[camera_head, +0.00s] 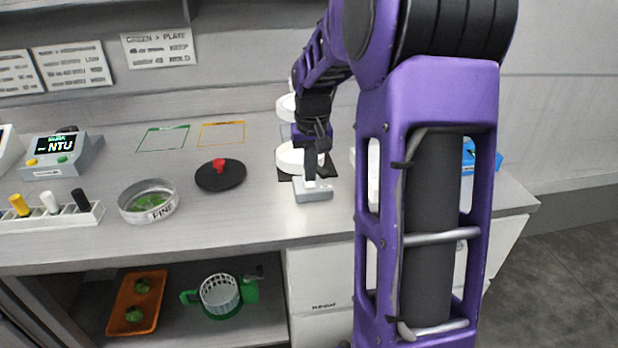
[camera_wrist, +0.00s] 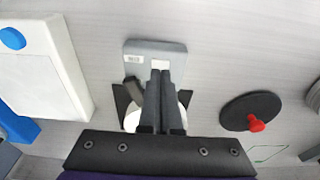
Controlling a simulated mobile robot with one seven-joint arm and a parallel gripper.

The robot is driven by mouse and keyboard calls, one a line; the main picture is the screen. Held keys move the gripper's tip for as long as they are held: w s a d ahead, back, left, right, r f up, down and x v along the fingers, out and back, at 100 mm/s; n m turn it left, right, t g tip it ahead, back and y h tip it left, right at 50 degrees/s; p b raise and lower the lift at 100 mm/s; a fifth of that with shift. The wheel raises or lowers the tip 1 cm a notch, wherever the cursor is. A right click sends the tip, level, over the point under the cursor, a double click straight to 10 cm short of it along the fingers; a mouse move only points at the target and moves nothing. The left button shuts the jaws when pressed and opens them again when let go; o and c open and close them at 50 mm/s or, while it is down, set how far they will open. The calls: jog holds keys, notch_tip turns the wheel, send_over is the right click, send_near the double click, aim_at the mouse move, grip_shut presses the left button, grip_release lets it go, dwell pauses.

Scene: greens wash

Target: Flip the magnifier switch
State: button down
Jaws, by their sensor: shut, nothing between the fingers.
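The magnifier's grey base box (camera_head: 315,194) stands near the bench's front edge, with the magnifier's white round parts (camera_head: 288,158) behind it. In the wrist view the grey box (camera_wrist: 135,55) has a small label, and a white switch (camera_wrist: 160,64) shows on its face. My gripper (camera_head: 310,184) points down over the box. Its shut fingers (camera_wrist: 160,74) end right at the white switch in the wrist view, partly covering it. I cannot tell whether they touch it or which way the switch is tipped. A white round part is mostly hidden behind the fingers.
A black disc with a red knob (camera_head: 219,166) lies to the left, then a glass dish with greens (camera_head: 148,201). A rack with several capped vials (camera_head: 50,216) and an NTU meter (camera_head: 62,156) stand further left. A white box (camera_wrist: 45,65) stands close by.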

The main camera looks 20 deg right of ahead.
aim_at(310, 184)
notch_tip(310, 184, up, 6)
jog(key=p, duration=0.4)
dwell(0.6)
